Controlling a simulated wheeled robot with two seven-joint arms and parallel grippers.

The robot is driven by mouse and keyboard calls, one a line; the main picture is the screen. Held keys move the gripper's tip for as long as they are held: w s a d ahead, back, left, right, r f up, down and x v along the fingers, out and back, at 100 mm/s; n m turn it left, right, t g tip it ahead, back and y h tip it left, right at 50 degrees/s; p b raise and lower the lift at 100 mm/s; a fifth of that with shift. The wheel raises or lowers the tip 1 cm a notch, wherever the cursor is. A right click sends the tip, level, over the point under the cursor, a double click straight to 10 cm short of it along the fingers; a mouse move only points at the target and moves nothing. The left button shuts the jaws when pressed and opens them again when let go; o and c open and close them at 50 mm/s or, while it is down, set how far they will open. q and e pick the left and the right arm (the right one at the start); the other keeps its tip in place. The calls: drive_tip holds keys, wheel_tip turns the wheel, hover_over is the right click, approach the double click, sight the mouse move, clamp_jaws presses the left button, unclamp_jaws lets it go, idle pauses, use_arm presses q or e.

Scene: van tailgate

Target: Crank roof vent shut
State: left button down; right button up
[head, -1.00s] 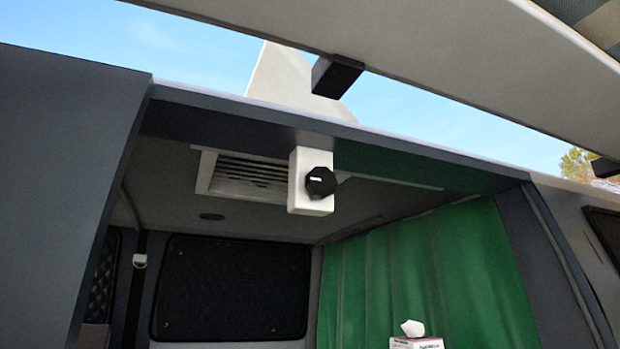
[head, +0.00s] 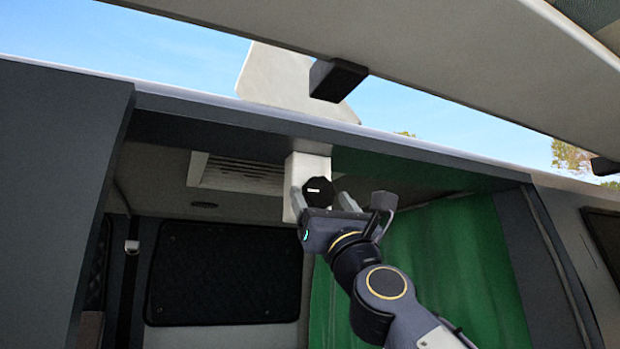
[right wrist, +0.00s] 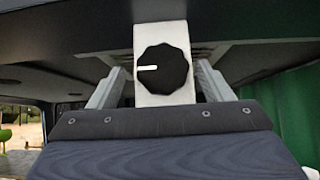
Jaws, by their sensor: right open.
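The black crank knob (head: 318,191) with a white pointer mark sits on a white box (head: 308,166) under the van's rear header. In the right wrist view the knob (right wrist: 162,69) faces me, its mark pointing left. The pale roof vent lid (head: 290,80) stands raised above the roof edge. My right gripper (head: 324,196) is open, its fingers to the left and right of the knob in the head view. The right wrist view shows a finger on each side (right wrist: 158,88), apart from the knob. My left gripper is not in view.
The raised tailgate (head: 420,45) hangs overhead with a dark block (head: 337,79) below it. The roof header (head: 220,128) runs across above the knob. A slatted ceiling grille (head: 238,175) lies behind the box, and a green curtain (head: 450,260) hangs at right.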

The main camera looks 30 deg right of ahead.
drive_tip(key=shift+x, duration=0.85)
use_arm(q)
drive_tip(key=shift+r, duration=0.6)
use_arm(e)
drive_tip(key=c, duration=0.9)
drive_tip(key=shift+f, duration=0.1)
drive_tip(key=shift+c, duration=0.2)
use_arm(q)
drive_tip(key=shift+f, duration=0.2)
use_arm(e)
drive_tip(key=shift+n+y, duration=0.5)
drive_tip(key=shift+n, duration=0.2)
